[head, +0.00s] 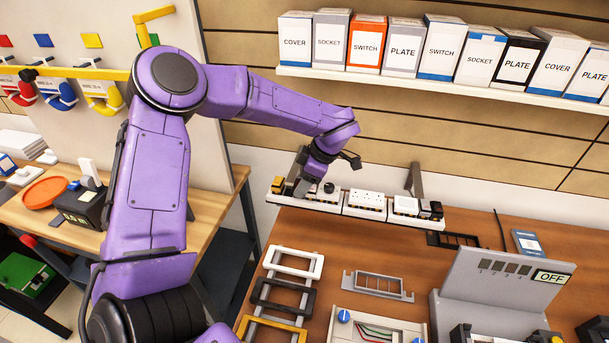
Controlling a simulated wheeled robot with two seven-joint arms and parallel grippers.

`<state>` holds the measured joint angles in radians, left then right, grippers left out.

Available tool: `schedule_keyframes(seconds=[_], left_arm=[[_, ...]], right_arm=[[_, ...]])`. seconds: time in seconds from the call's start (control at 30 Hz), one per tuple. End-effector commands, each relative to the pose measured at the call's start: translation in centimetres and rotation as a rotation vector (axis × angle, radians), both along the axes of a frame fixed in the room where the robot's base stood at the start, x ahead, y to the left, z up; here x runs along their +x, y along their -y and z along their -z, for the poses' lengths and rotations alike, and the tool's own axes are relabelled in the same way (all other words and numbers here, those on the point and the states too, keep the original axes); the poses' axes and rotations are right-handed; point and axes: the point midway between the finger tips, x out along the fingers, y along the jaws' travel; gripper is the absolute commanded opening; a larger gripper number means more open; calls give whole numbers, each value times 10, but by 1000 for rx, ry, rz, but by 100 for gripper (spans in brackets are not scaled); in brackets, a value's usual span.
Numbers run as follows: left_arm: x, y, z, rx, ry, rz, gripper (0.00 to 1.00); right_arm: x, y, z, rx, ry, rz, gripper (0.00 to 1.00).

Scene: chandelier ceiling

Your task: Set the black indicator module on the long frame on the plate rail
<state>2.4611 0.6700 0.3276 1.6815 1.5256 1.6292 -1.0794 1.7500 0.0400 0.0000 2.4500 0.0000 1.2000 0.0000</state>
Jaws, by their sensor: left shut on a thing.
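My left gripper (327,178) reaches down over the left part of a narrow white module shelf (343,210) at the back of the bench. It is shut on a small module whose shape and colour are mostly hidden by the fingers. Black modules (431,209) stand at the right end of that shelf. A grey long frame (378,286) lies on the bench, and a black frame (454,240) lies behind it to the right. A ladder-like rack at the front left carries a white frame (294,262), a black one (283,296) and a yellow one (271,330). My right gripper is out of view.
A grey test stand (500,285) reading OFF stands at the right. A wiring box (376,325) with blue knobs is at the front. Labelled boxes (365,43) line a wall shelf above. Bare wood lies between the module shelf and the grey frame.

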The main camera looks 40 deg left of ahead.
Motion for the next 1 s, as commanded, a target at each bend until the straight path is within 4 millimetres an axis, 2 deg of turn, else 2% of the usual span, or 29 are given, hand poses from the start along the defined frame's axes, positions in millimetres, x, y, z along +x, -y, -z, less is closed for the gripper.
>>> schedule_keyframes(seconds=[0.9,0.93,1.0], left_arm=[[2,4,6,-4,-1,4,19],[2,4,6,-4,-2,4,54],[2,4,6,-5,-1,4,77]], right_arm=[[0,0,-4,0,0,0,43],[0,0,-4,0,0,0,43],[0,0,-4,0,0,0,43]])
